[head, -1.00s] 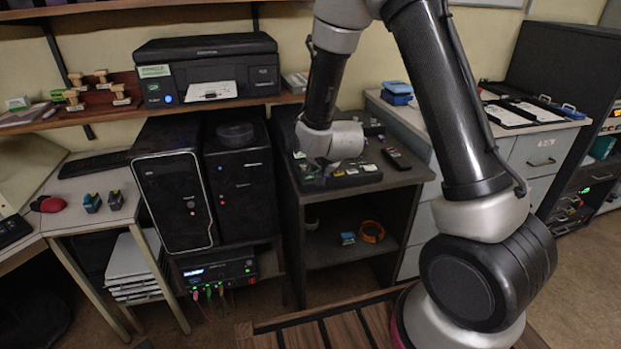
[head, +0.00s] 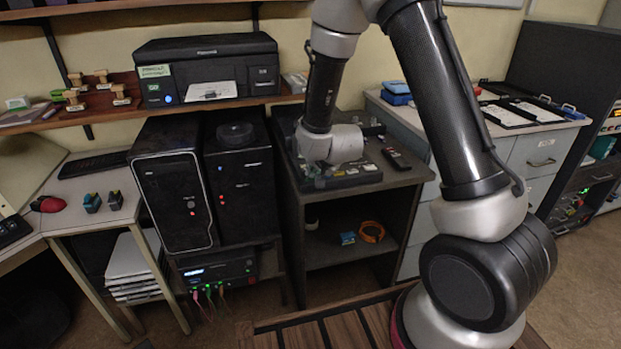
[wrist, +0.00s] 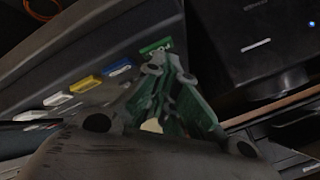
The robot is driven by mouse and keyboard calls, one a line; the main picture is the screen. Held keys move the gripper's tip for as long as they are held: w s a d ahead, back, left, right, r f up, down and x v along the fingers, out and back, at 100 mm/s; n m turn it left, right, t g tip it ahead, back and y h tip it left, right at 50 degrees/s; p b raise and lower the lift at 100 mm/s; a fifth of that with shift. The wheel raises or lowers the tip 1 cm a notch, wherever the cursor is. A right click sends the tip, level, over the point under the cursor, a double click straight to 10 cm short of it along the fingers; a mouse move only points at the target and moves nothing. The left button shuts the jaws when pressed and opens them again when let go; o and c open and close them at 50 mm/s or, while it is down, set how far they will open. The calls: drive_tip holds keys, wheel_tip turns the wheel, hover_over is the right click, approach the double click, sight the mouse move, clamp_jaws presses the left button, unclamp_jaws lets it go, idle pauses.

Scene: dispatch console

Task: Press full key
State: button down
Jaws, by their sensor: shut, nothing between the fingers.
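A dark console (head: 352,181) with a row of small coloured keys stands on the low desk in the head view. In the wrist view the row has a green key (wrist: 155,46), a blue key (wrist: 117,66), a yellow key (wrist: 86,83) and a white key (wrist: 57,99). The key labels are too small to read, so I cannot tell which is the full key. My gripper (wrist: 160,66) is shut and empty, its tips close to the green key. I cannot tell whether they touch it. In the head view my wrist hides most of the gripper and part of the console.
Black computer towers (head: 240,190) stand close to the left of the console. A dark handset (head: 397,158) lies to its right. A printer (head: 207,68) sits on the shelf at upper left. An orange ring (head: 371,232) lies on the shelf below the console.

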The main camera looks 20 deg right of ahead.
idle(0.3)
drive_tip(key=shift+r, duration=0.75)
drive_tip(key=shift+r, duration=2.5)
